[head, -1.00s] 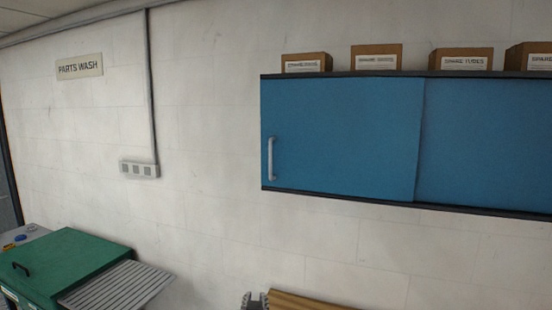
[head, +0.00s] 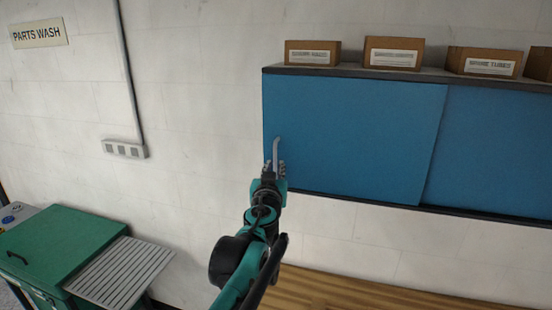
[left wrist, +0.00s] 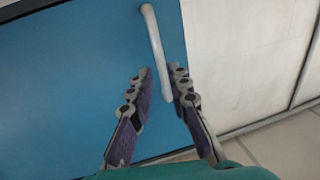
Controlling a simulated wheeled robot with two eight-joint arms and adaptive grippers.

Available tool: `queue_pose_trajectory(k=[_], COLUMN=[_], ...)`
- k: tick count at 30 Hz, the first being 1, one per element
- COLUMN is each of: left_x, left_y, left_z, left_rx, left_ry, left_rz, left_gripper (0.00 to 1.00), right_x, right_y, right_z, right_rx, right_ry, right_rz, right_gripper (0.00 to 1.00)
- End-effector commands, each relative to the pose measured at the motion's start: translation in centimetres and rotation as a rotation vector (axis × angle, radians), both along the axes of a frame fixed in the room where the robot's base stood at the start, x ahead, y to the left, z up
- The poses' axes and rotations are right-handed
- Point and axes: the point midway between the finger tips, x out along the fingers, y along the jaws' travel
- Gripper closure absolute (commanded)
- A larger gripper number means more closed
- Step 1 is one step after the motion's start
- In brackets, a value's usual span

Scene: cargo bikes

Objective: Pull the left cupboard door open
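The left cupboard door (head: 350,140) is a flat blue panel, closed, with a pale upright bar handle (head: 277,148) near its left edge. My left gripper (head: 275,166) is at the lower part of this handle. In the left wrist view the white handle (left wrist: 157,50) runs down between the fingers of my left gripper (left wrist: 160,78). The fingers are open, one on each side of the bar, with a visible gap at least on the left. The handle's lower end in the head view is hidden by the gripper. My right gripper is not in view.
The blue right door (head: 495,150) lies beside the left one. Cardboard boxes (head: 394,53) stand on the cupboard top. A wooden worktop (head: 370,292) lies below. A green parts washer (head: 62,245) with a slatted shelf (head: 120,272) stands at lower left.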

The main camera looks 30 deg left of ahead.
Motion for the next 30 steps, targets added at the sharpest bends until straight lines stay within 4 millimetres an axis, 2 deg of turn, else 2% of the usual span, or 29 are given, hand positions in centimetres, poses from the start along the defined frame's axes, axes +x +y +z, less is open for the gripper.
queue_pose_trajectory(k=[4,10,19,20,21,22,30], left_x=[2.1,3.6,3.8,3.8,3.8,3.8,3.8], left_y=[0.9,1.6,1.8,1.7,1.7,1.7,1.7], left_z=[0.1,0.1,0.0,0.0,0.0,0.0,0.0], left_rx=[0.000,0.000,0.000,0.000,0.000,0.000,0.000], left_ry=[0.000,0.000,0.000,0.000,0.000,0.000,0.000], left_rz=[0.000,0.000,0.000,0.000,0.000,0.000,0.000], left_gripper=[0.82,0.82,0.82,0.87,0.98,1.00,1.00], right_x=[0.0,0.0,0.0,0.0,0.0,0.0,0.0], right_y=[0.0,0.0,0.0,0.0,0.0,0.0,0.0], right_z=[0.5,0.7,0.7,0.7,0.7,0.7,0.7], right_rx=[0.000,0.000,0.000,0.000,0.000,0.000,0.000], right_ry=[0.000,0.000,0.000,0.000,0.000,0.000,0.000], right_rz=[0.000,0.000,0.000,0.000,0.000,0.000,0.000], right_gripper=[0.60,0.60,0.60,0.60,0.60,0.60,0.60])
